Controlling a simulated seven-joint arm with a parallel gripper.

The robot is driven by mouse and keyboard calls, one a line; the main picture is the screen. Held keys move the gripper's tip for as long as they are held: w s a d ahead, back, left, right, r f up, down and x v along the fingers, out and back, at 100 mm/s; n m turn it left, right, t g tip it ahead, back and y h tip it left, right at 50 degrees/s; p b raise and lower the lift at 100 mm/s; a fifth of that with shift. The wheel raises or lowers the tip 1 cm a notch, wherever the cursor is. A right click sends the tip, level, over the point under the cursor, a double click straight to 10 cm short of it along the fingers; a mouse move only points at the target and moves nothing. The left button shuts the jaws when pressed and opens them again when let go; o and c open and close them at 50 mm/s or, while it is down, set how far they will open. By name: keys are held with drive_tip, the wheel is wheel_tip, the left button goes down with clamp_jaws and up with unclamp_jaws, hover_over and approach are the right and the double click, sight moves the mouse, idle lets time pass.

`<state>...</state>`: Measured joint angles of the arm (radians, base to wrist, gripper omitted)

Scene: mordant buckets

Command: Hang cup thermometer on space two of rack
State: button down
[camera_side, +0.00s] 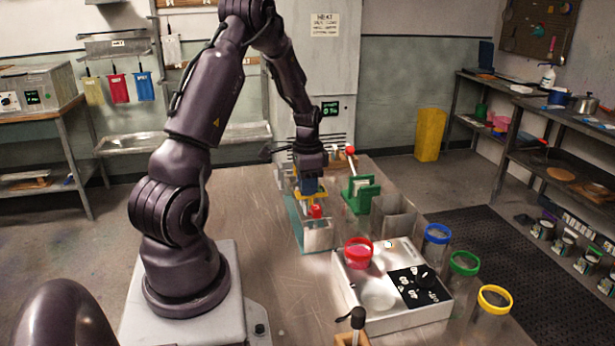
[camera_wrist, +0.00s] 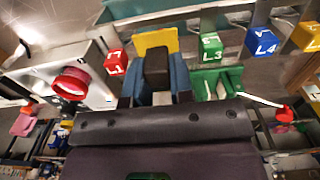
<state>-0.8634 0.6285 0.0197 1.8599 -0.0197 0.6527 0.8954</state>
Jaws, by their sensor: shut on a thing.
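My gripper (camera_side: 312,184) points down over the teal-edged rack (camera_side: 290,215) on the table. In the wrist view, its blue fingers (camera_wrist: 158,85) are shut on a dark piece (camera_wrist: 156,65), perhaps the cup thermometer; its shape is mostly hidden. A yellow part (camera_wrist: 155,40) shows just beyond the fingers, and yellow also shows under the gripper in the side view. Labelled cubes line the rack: red (camera_wrist: 116,62), green L3 (camera_wrist: 211,47), blue L4 (camera_wrist: 261,42) and yellow (camera_wrist: 306,36). The held piece sits between the red and green cubes; whether it touches the rack I cannot tell.
A green stand (camera_side: 361,196) is right of the gripper, with a red ball (camera_side: 350,150) near it.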

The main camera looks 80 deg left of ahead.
drive_tip(key=shift+f, duration=1.5)
drive_tip(key=c, duration=0.9)
unclamp_jaws()
wheel_tip(320, 180, up, 13)
